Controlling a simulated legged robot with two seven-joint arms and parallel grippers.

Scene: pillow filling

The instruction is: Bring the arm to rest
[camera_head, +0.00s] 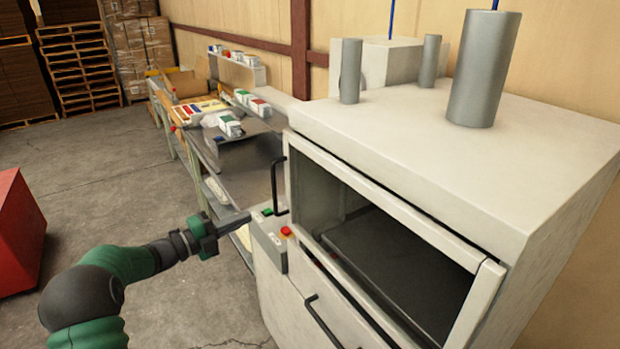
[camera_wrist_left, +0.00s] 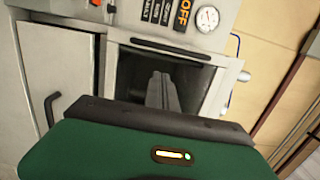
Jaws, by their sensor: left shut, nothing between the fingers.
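My left arm (camera_head: 130,265), dark green and black, comes in from the lower left of the head view. My left gripper (camera_head: 240,220) is shut and empty, with its fingertips close to the button panel (camera_head: 270,245) at the left of the large white machine (camera_head: 560,160). I cannot tell whether they touch the panel. In the left wrist view the closed fingers (camera_wrist_left: 162,92) show in front of a dark window in a pale machine front (camera_wrist_left: 60,65). My right gripper is not in view.
The panel has a green button (camera_head: 267,211) and a red button (camera_head: 286,231). A black handle (camera_head: 278,186) stands beside the machine's open window. A workbench (camera_head: 245,150) with small boxes lies behind. A red block (camera_head: 15,235) is at far left. The floor between is clear.

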